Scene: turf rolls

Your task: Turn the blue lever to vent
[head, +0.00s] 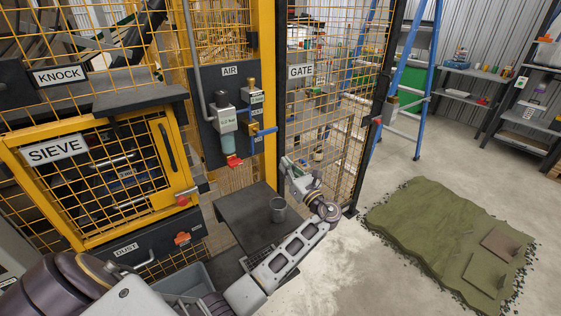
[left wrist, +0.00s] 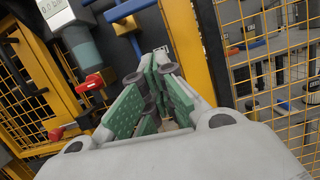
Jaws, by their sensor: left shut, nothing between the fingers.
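The blue lever (head: 264,132) sits on a brass valve on the dark AIR panel (head: 205,78), and points roughly sideways to the right in the head view. Small labels beside it are too small to read surely. The blue lever also shows at the top of the left wrist view (left wrist: 130,10), beyond the fingers. My left gripper (head: 286,162) is to the right of and below the lever, apart from it. Its green-padded fingers (left wrist: 156,75) are shut with nothing between them. My right gripper is not in view.
A regulator with a bowl (head: 225,125) and a red tap (head: 234,161) stands left of the lever. A yellow post (head: 263,60) and the mesh gate (head: 340,130) are close by.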

